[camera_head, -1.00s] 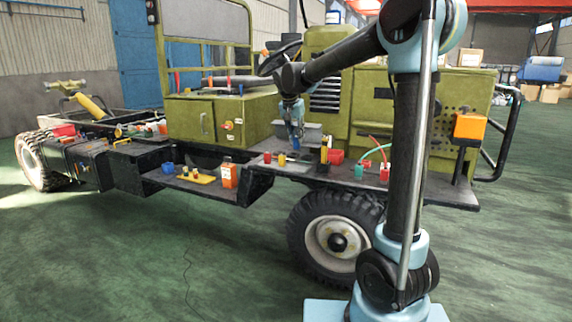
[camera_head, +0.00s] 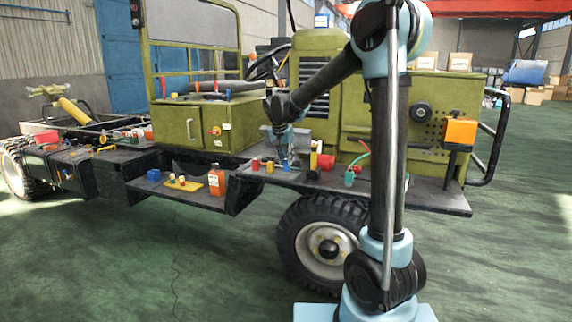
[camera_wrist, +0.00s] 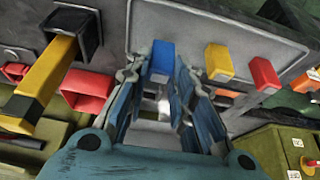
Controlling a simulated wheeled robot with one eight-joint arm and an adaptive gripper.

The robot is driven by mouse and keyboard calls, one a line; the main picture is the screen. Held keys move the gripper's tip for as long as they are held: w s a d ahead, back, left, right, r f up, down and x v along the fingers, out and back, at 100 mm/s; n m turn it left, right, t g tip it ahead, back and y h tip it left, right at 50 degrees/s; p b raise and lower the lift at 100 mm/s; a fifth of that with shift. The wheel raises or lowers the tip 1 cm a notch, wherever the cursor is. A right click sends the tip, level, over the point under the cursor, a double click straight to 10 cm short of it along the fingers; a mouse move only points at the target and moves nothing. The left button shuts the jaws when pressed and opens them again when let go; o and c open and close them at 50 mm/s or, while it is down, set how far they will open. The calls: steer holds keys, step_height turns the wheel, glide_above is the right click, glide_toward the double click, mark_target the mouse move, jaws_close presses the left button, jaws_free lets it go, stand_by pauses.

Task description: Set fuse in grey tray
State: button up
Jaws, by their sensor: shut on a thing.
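My gripper (camera_head: 285,160) is low over the truck's side deck. In the wrist view its two blue fingers (camera_wrist: 165,65) close on a blue block (camera_wrist: 162,56), which I take for the fuse. In the head view the block is hard to tell from the blue fingers. I cannot tell whether it touches the deck. A grey tray-like shape (camera_head: 301,138) shows just behind the gripper, partly hidden by it. A pale grey surface (camera_wrist: 158,138) shows between the fingers in the wrist view.
A yellow block (camera_head: 270,166) and a red block (camera_head: 255,164) stand left of the gripper. A black-and-yellow post (camera_head: 313,160) and a red open box (camera_head: 326,162) stand close on the right. An orange bottle (camera_head: 217,181) stands on the lower shelf.

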steer(key=shift+f, duration=0.9)
steer(key=o, duration=0.9)
steer(key=shift+f, duration=0.1)
steer(key=shift+s, duration=0.1)
